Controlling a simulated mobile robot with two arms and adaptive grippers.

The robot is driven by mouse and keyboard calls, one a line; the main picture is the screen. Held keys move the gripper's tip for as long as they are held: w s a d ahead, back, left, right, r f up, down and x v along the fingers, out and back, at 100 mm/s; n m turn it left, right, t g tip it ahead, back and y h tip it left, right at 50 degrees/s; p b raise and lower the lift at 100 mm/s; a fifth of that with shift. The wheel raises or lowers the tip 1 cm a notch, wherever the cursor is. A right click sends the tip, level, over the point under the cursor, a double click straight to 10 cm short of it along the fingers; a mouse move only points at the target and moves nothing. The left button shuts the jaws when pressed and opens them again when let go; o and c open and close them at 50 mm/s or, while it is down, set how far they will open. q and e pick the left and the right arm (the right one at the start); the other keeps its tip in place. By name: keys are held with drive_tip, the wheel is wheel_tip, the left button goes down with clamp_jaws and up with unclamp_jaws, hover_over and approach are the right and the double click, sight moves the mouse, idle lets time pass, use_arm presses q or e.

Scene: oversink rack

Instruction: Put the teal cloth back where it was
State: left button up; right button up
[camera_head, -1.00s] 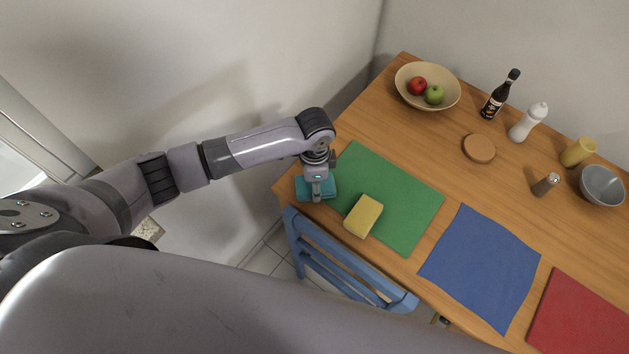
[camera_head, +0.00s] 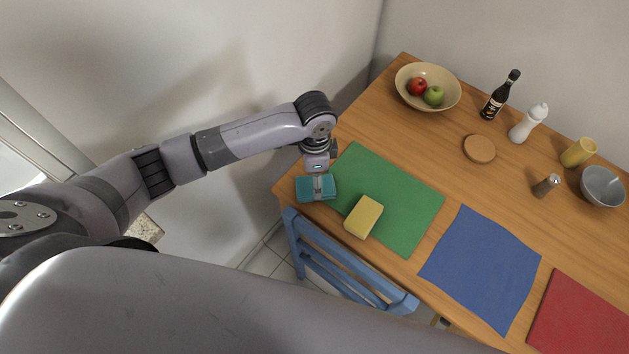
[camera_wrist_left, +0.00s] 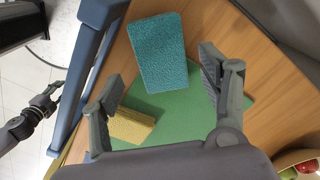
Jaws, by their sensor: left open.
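The teal cloth (camera_head: 325,192) lies flat on the wooden table near its left corner, at the left edge of the green mat (camera_head: 405,200). It also shows in the left wrist view (camera_wrist_left: 158,52), where it overlaps the mat's edge. My left gripper (camera_head: 318,190) is just above the cloth, pointing down. In the left wrist view its fingers (camera_wrist_left: 163,78) are wide apart with nothing held between them. What looks like my right gripper (camera_wrist_left: 48,98) shows small at the left of that view, far from the cloth; its jaws are unclear.
A yellow sponge (camera_head: 363,216) lies on the mat's front edge. A blue chair (camera_head: 345,275) stands against the table front. Blue (camera_head: 480,265) and red (camera_head: 580,318) mats lie to the right. A fruit bowl (camera_head: 447,100), bottles and dishes stand at the back.

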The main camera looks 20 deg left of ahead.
use_arm(q)
wheel_tip(320, 180, up, 8)
drive_tip(key=shift+f, duration=0.15)
idle(0.5)
